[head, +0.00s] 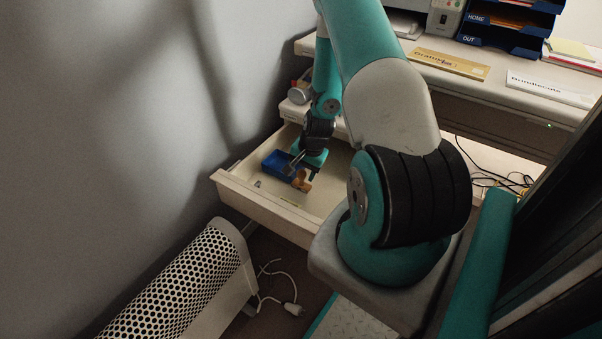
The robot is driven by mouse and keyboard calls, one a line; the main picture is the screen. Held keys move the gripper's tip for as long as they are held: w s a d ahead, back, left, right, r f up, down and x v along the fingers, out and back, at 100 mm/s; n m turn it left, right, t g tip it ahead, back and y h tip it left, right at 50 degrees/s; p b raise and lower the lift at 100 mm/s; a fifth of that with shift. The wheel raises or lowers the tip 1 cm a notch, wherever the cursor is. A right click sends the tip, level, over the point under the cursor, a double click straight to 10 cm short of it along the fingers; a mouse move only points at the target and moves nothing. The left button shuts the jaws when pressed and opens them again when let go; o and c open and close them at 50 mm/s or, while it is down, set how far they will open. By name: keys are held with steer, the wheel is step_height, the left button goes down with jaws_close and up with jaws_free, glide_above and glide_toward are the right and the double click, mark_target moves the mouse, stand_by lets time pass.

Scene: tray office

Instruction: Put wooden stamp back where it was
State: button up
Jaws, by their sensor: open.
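The wooden stamp (302,181) is a small light-brown piece in the open drawer (240,194), close to the front right of a small blue tray (272,163). My gripper (302,172) is open and reaches down into the drawer right at the stamp. One finger is at the stamp's left and the other at its upper right. I cannot tell whether a finger touches the stamp, or whether it stands or lies on the drawer floor. My arm hides the right part of the drawer.
A desk (510,88) with blue letter trays (505,25) and boxes stands behind. A white perforated heater (180,280) is at the lower left, with a cable and plug (293,308) on the floor. The grey wall is close on the left. Black cables (500,180) lie at the right.

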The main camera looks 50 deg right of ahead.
mark_target(309, 187)
steer(key=p+v, duration=0.2)
steer(key=v, duration=0.7)
steer(key=shift+r, duration=0.25)
steer(key=w+a+r+n+y, duration=0.15)
steer(key=a+r+n, duration=0.35)
steer(key=a+r, duration=0.5)
steer(key=w+a+r+n+y, duration=0.1)
steer(key=w+a+r+n, duration=0.2)
steer(key=a+r+n, duration=0.7)
steer(key=s+a+r+n+g, duration=0.1)
steer(key=s+a+r+n, duration=0.1)
steer(key=s+a, duration=0.3)
steer(key=s+a+r+n+g, duration=0.1)
steer(key=s+a+r+n, duration=0.2)
steer(key=s+a, duration=0.3)
steer(key=s+a+r+n+y, duration=0.1)
steer(key=s+a+r+n, duration=0.1)
steer(key=s+a, duration=0.4)
steer(key=shift+a+r+n+g, duration=0.3)
steer(key=shift+a+r+g, duration=0.1)
steer(key=shift+a+r, duration=0.5)
